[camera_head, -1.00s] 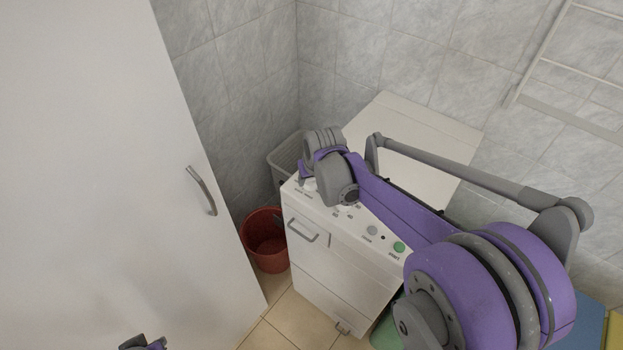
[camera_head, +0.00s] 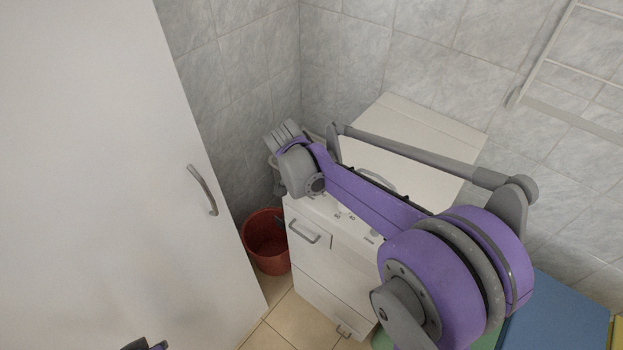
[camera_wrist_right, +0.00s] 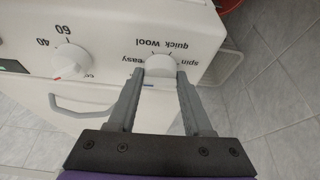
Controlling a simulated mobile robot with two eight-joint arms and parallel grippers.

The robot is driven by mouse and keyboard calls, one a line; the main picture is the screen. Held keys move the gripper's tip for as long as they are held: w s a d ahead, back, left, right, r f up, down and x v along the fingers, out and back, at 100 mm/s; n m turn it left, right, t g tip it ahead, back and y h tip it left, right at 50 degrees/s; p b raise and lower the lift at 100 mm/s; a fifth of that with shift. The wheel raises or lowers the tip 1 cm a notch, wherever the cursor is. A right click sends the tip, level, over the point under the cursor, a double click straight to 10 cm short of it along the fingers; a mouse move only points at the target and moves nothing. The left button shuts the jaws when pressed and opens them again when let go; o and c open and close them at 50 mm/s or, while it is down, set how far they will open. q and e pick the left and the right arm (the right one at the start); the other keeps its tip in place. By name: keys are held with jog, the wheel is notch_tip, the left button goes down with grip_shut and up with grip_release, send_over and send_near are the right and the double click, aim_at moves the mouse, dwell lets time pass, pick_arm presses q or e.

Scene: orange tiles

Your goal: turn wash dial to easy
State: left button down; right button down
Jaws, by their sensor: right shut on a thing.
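The wash dial (camera_wrist_right: 160,65) is a white round knob on the white washing machine's panel (camera_head: 318,208). The words "quick Wool", "easy" and "spin" are printed around it. My right gripper (camera_wrist_right: 160,74) has one fingertip at each side of the dial and is shut on it. In the head view my purple right arm covers the dial and the fingertips. A dark part of my left gripper (camera_head: 146,345) shows at the bottom edge, and its jaws cannot be made out.
A second dial (camera_wrist_right: 70,62), marked 40 and 60, sits beside the wash dial. A drawer handle (camera_head: 304,231) is on the machine's front. A red bucket (camera_head: 266,240) stands beside the machine, and a tall white cabinet (camera_head: 110,170) is at the left.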

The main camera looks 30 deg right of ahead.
jog(key=shift+m+g, duration=0.5)
jog(key=shift+m, duration=0.6)
jog(key=shift+c, duration=1.6)
grip_release()
jog(key=w+v, duration=0.1)
jog(key=v, duration=0.9)
jog(key=shift+s+a+r+p, duration=0.3)
jog(key=shift+s+r, duration=0.05)
jog(key=shift+s, duration=0.1)
